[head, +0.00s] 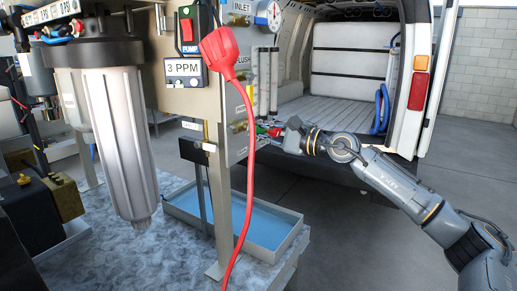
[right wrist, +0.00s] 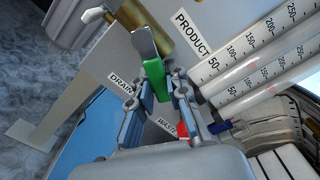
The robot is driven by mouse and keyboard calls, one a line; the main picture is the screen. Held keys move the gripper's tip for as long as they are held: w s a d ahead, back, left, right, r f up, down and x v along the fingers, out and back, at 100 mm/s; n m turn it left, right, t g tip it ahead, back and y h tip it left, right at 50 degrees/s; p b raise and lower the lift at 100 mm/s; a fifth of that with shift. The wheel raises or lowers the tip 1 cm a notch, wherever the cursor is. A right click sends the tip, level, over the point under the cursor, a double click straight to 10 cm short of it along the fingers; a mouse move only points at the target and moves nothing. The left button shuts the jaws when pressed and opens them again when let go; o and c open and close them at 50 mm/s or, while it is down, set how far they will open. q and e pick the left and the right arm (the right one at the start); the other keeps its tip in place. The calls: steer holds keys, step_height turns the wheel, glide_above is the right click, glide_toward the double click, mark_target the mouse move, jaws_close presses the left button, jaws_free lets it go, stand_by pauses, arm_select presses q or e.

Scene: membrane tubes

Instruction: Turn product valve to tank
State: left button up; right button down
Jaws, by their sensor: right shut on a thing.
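The product valve shows in the right wrist view as a brass body (right wrist: 124,36) with a metal lever (right wrist: 142,42) and a green grip (right wrist: 156,80), close to a PRODUCT label (right wrist: 192,32). My right gripper (right wrist: 166,84) is shut on the green grip, which sits between its fingertips. In the head view my right gripper (head: 279,134) is at the panel's right edge, by the valve, with bits of green and red at its tips. The fingers hide part of the handle, and I cannot tell its exact setting. My left gripper is not in view.
A red part (right wrist: 183,130) by a WASTE label lies close beside the right fingers. Graduated tubes (right wrist: 262,62) stand near. In the head view a red plug and cable (head: 222,55) hang before the panel, above a blue water tray (head: 290,240). An open van is behind.

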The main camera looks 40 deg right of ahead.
steer(key=n, duration=0.1)
steer(key=n+b, duration=0.1)
steer(key=shift+d+r+n+b, duration=0.1)
steer(key=shift+r+n+b, duration=0.2)
steer(key=shift+r, duration=0.1)
steer(key=shift+w+r+n+b, duration=0.1)
steer(key=shift+r+n+b, duration=0.5)
steer(key=shift+n, duration=0.6)
steer(key=c, duration=1.3)
jaws_free()
steer(key=shift+d, duration=0.1)
